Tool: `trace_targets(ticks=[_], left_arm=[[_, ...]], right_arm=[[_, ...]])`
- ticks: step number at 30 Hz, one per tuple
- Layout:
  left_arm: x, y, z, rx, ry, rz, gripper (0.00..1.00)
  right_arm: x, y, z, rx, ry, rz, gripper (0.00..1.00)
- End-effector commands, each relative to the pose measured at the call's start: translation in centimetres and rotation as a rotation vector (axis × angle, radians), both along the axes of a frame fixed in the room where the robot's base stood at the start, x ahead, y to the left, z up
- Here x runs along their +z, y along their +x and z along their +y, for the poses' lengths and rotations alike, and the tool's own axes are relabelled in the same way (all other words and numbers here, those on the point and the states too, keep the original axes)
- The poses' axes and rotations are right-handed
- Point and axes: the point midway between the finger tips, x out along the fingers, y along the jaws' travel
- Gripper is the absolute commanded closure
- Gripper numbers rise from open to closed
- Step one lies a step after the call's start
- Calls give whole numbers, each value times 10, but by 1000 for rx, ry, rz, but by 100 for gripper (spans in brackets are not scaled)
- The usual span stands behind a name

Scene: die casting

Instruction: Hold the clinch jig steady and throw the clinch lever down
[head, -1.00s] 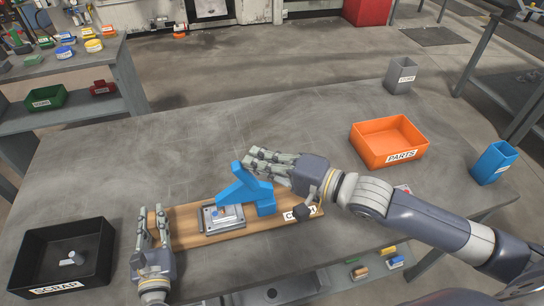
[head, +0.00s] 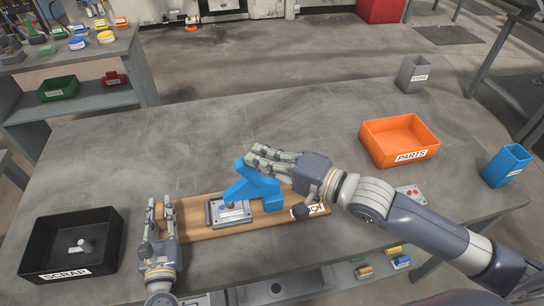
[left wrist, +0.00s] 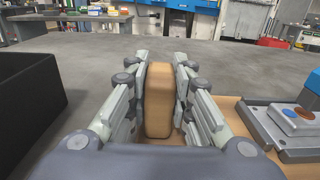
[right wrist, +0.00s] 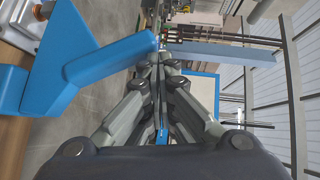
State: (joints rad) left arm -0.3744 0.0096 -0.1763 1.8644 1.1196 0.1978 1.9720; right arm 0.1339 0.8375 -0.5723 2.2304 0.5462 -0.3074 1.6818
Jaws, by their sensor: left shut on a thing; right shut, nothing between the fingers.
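The clinch jig is a wooden board (head: 195,231) with a grey metal plate (head: 230,218) and a blue clinch lever (head: 248,190). The lever's arm stands raised and tilted above the plate. My left gripper (head: 160,205) is shut on the upright wooden block at the board's left end; the left wrist view shows this block (left wrist: 158,100) between its fingers. My right gripper (head: 256,156) is shut and empty, just beyond the lever arm in the head view. In the right wrist view the lever (right wrist: 110,58) reaches close to the shut fingertips (right wrist: 162,55); contact is unclear.
A black SCRAP tray (head: 112,225) with a small grey part stands left of the jig. An orange PARTS bin (head: 410,157), a blue bin (head: 502,168) and a grey bin (head: 411,76) stand to the right. The table behind the jig is clear.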

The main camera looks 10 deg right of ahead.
Motion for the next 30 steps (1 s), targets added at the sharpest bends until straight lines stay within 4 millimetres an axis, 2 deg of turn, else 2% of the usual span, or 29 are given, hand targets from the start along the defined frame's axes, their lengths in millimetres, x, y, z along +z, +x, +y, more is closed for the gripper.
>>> trace_targets(ticks=[1, 16, 21, 30], left_arm=[[1, 0, -6, -13, -3, 0, 100], [0, 0, -3, -5, -3, 0, 100], [0, 0, -2, -3, -3, 0, 100], [0, 0, -1, -1, -2, 0, 100]], right_arm=[[1, -6, 1, 7, 6, 6, 100], [24, -52, -46, 1, -2, 4, 100], [29, -61, -56, -3, -1, 2, 100], [34, -68, -62, -2, -1, -1, 100]])
